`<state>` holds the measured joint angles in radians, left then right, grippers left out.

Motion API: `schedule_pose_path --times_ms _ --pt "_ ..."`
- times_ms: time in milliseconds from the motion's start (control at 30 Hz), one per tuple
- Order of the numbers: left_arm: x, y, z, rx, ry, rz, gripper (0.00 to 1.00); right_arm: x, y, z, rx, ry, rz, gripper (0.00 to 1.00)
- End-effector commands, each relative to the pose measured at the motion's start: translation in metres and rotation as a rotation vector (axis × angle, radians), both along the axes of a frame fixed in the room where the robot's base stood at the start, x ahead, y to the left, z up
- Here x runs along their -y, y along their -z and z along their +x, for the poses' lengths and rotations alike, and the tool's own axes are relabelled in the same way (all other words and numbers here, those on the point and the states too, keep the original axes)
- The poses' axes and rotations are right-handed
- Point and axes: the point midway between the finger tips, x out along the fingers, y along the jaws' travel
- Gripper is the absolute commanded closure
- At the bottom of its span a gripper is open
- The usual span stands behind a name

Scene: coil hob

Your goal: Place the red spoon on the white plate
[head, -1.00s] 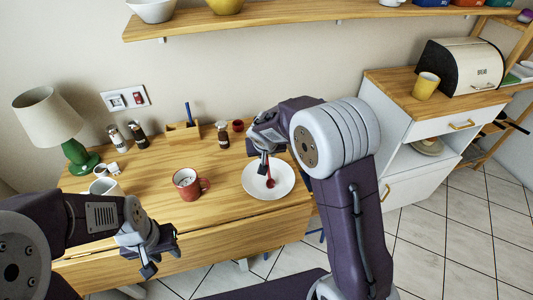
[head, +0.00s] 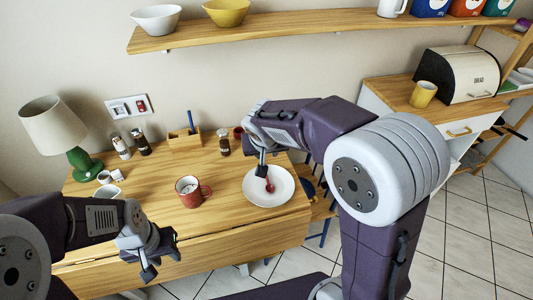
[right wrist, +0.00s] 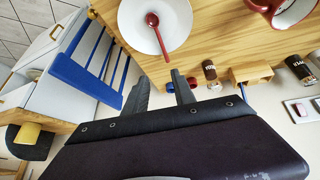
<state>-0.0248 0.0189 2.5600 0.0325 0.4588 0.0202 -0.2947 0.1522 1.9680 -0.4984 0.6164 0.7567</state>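The red spoon (head: 269,184) lies on the white plate (head: 283,194) at the right front of the wooden table. My right gripper (head: 262,163) is over the plate's far side in the head view. My left gripper (head: 163,258) is open and empty in front of the table's front edge, at lower left.
A red mug (head: 189,195) stands left of the plate. A lamp (head: 62,140), shakers (head: 122,147), a wooden holder (head: 185,138) and a brown jar (head: 223,144) stand further back. A blue chair (right wrist: 88,75) is beside the table. A shelf (head: 290,32) hangs above.

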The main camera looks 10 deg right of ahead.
Motion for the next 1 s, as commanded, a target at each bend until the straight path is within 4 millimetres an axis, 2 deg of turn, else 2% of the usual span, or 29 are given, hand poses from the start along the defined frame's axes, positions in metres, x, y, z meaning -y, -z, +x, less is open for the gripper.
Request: schedule_pose_path --times_ms 100,167,267,300,400,500,733,800,867,1000 --pt "0.0 0.0 0.0 0.0 0.0 0.0 0.64 0.001 0.001 -0.003 -0.006 0.0 0.0 0.69" --pt "0.0 0.0 0.0 0.0 0.0 0.0 0.64 0.009 0.014 -0.017 -0.052 -0.008 0.002 0.69" --pt "0.0 0.0 0.0 0.0 0.0 0.0 0.64 0.031 0.059 -0.076 -0.208 -0.039 0.032 0.69" --pt "0.0 0.0 0.0 0.0 0.0 0.0 0.64 0.038 0.076 -0.103 -0.268 -0.052 0.053 0.69" --pt "0.0 0.0 0.0 0.0 0.0 0.0 0.64 0.046 0.104 -0.158 -0.37 -0.076 0.104 0.69" --pt "0.0 0.0 0.0 0.0 0.0 0.0 0.64 0.047 0.116 -0.185 -0.413 -0.088 0.134 0.69" --pt "0.0 0.0 0.0 0.0 0.0 0.0 0.64 0.046 0.117 -0.189 -0.419 -0.095 0.137 0.69" --pt "0.0 -0.005 0.0 0.0 0.0 0.0 0.64 0.046 0.112 -0.189 -0.419 -0.095 0.136 0.69" --pt "0.0 -0.018 0.0 0.0 0.0 0.0 0.64 0.047 0.099 -0.189 -0.419 -0.096 0.135 0.69" --pt "0.0 -0.066 0.0 0.0 0.0 0.0 0.64 0.046 0.051 -0.188 -0.418 -0.096 0.135 0.69"
